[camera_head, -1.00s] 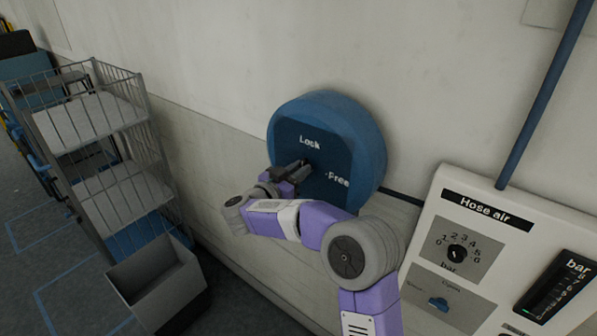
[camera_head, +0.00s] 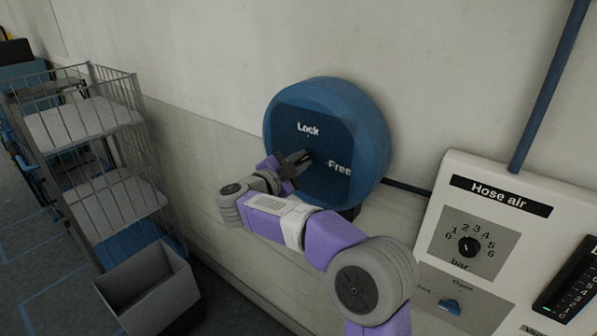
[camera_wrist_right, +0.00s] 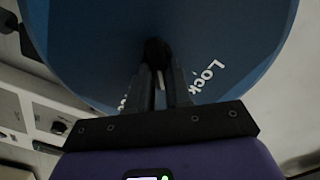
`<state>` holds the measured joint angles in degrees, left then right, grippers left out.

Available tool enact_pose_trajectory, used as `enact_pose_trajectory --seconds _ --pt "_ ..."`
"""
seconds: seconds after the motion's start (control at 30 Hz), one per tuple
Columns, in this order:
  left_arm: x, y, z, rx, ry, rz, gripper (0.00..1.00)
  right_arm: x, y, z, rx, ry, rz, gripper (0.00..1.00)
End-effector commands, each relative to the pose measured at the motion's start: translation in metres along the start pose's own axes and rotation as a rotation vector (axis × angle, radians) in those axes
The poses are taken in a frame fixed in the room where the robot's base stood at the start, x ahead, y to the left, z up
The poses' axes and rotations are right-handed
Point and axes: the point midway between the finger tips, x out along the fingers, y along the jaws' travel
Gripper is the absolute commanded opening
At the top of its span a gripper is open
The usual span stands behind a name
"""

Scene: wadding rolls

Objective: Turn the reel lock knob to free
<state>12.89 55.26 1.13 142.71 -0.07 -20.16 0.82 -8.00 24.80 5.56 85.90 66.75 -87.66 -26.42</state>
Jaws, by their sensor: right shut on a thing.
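The blue round hose reel (camera_head: 372,130) is mounted on the wall, with a darker face plate lettered "Lock" at the top and "Free" at the right. The dark lock knob (camera_wrist_right: 156,50) is at the middle of the plate, mostly covered by my fingers. My right gripper (camera_head: 304,158) reaches it from the lower left and is shut on the knob. In the right wrist view, both fingers (camera_wrist_right: 163,78) close around the knob, with "Lock" to the right and "Free" partly hidden behind them. I cannot tell where the knob points. My left gripper is not in view.
A white hose air panel (camera_head: 435,235) with a bar dial (camera_head: 469,247) and a blue switch (camera_head: 449,306) is at the right. A blue pipe (camera_head: 550,85) rises above it. A wire cage trolley (camera_head: 140,140) and an open grey bin (camera_head: 150,295) stand at the left.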

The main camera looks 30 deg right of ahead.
Motion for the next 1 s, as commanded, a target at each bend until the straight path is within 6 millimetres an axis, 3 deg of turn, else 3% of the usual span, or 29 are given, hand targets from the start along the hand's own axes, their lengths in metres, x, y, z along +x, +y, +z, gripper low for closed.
enact_pose_trajectory --seconds 0.03,0.5,1.0 --pt "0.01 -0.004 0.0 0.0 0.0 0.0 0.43 0.0 0.004 0.003 0.048 -0.001 0.0 0.0" --pt "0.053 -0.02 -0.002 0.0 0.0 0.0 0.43 0.0 0.008 0.004 0.472 0.0 0.001 0.0" --pt "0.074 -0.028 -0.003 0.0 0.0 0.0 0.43 0.0 0.008 0.004 0.71 -0.001 0.001 0.0"
